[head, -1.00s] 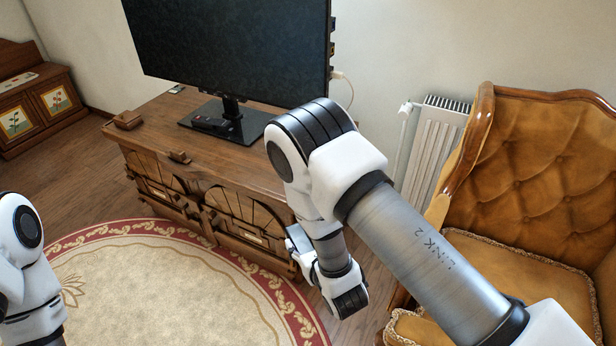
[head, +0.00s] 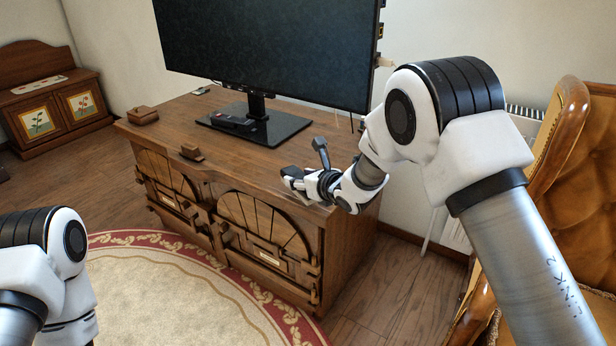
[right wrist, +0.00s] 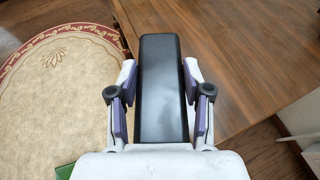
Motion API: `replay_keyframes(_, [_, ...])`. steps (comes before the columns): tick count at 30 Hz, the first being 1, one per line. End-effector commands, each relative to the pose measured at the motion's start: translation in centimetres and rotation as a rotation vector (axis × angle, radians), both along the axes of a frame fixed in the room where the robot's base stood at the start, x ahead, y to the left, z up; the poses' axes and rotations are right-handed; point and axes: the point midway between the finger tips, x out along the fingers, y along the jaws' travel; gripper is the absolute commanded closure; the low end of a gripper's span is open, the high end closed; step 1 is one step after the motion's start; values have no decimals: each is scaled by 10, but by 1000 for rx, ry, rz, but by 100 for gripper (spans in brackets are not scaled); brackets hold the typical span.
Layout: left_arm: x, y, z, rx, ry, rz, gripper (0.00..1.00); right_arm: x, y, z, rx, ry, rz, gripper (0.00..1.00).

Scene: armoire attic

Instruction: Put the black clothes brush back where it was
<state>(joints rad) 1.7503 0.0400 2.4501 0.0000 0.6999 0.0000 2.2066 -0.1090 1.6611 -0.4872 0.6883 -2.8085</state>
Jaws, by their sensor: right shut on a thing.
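The black clothes brush (right wrist: 160,100) shows in the right wrist view as a long, dark, smooth block. My right gripper (right wrist: 159,78) is shut on it, one finger along each long side. In the head view my right gripper (head: 292,178) is at the front right edge of the wooden chest's top, above the wood; the brush is hard to make out there. Its underside is hidden in the wrist view. My left arm shows at the lower left of the head view, but its gripper is out of frame.
The wooden chest (head: 180,120) carries a television (head: 270,50) on a black stand, a remote (head: 238,121) and small wooden blocks (head: 143,115). The front right of its top is clear. A round rug (head: 170,290) lies in front. An armchair (head: 580,180) stands at right.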

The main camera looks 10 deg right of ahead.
Motion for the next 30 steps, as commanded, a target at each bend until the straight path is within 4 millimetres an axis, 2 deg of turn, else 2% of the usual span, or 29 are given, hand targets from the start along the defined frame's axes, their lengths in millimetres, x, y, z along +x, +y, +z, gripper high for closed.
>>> replay_keyframes(6, [0,0,-3,0,0,0,26,49,-21,-6,0,-2,-2,88])
replay_keyframes(11, [0,0,-2,0,0,0,26,73,-31,-8,-1,-1,-1,88])
replay_keyframes(14, [0,0,-5,0,0,0,26,77,-32,-14,0,0,0,88])
replay_keyframes(19, [0,0,-15,0,0,0,26,76,-32,-43,0,1,0,88])
replay_keyframes(26, [0,0,-13,0,0,0,26,76,-32,-43,0,-1,0,88])
replay_keyframes(30, [0,0,-19,0,0,0,26,76,-32,-47,0,-1,0,88])
